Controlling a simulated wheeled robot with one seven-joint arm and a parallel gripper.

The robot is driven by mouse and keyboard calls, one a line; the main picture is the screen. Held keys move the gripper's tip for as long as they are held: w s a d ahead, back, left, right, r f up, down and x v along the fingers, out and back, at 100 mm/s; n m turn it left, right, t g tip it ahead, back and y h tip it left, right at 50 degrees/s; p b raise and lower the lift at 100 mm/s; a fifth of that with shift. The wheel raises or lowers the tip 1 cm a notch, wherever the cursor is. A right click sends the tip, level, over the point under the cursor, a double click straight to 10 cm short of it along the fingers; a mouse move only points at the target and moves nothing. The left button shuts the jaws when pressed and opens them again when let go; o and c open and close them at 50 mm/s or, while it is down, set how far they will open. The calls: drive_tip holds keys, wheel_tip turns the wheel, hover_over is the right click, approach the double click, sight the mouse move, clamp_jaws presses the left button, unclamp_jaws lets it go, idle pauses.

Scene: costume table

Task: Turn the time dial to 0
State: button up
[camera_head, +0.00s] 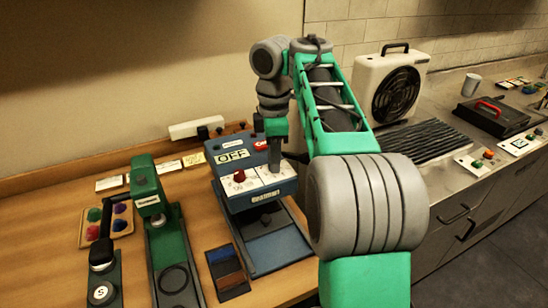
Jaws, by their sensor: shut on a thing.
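A blue machine (262,196) with a white panel and an "OFF" label stands on the wooden table. A red dial (239,176) shows on the left part of its panel. My gripper (274,168) points down at the right part of the panel, shut on what seems to be the time dial. That dial is hidden by the fingers, so its setting cannot be read. The panel markings are too small to read.
Green presses (165,240) stand to the left, with a tray of coloured knobs (117,222) beside them. A swatch board (227,270) lies in front. A white fan heater (392,85) stands on the steel counter at right. My arm covers the middle right.

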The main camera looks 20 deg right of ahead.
clamp_jaws()
drive_tip(key=shift+m, duration=0.4)
drive_tip(key=m, duration=0.3)
drive_tip(key=shift+m+b, duration=0.35)
drive_tip(key=shift+m, duration=0.05)
drive_tip(key=m, duration=0.5)
drive_tip(key=shift+m, duration=0.3)
drive_tip(key=o, duration=0.6)
unclamp_jaws()
drive_tip(key=shift+o, duration=0.2)
